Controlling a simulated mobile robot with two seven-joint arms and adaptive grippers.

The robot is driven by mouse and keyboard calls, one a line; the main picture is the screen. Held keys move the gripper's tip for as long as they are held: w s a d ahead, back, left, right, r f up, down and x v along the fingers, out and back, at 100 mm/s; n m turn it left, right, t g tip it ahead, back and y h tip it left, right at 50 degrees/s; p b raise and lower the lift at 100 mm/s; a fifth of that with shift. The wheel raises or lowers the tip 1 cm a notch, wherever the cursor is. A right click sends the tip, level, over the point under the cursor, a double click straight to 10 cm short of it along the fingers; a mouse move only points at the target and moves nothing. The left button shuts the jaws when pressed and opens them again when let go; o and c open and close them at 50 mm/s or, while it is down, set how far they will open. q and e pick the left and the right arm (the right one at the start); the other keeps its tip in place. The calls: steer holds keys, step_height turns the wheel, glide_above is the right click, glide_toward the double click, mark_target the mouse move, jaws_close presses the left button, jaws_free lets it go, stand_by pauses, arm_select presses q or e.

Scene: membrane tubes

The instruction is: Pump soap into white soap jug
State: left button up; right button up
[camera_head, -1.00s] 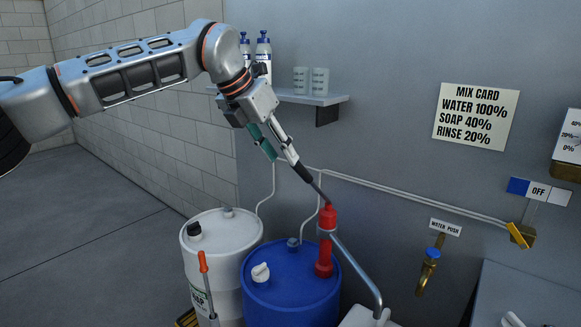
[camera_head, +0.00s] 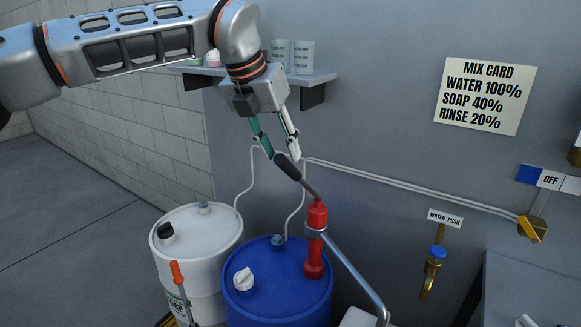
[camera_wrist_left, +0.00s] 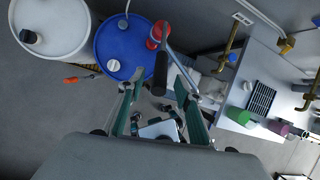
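The blue drum (camera_head: 262,308) carries a red hand pump (camera_head: 315,240) with a metal spout running down to the right and a lever ending in a black grip (camera_head: 287,167). My left gripper (camera_head: 279,150) is at the upper end of that grip. In the left wrist view my left gripper (camera_wrist_left: 158,88) is open, with the black grip (camera_wrist_left: 161,74) between its spread fingers and a gap on each side. A white container, seemingly the soap jug (camera_head: 358,318), is under the spout end, mostly cut off by the frame. My right gripper is not in view.
A white drum (camera_head: 200,240) stands left of the blue one, with an orange-handled tool (camera_head: 177,272) in front. A brass water tap (camera_head: 434,268) is on the wall at right, near a grey counter (camera_head: 530,290). A shelf (camera_head: 315,77) holds cups.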

mark_target(289, 169)
arm_select(q)
steer(key=x, duration=0.5)
steer(key=shift+d, duration=0.1)
steer(key=shift+w+d+f+p, duration=0.1)
steer(key=shift+f+p, duration=0.05)
steer(key=shift+f, duration=0.2)
steer(key=shift+w+d+f+p, duration=0.1)
steer(key=shift+f+p, duration=0.05)
steer(key=shift+f, duration=0.15)
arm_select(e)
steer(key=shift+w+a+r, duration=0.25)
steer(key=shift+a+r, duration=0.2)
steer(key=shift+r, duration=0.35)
arm_select(q)
steer(key=c, duration=0.8)
jaws_close()
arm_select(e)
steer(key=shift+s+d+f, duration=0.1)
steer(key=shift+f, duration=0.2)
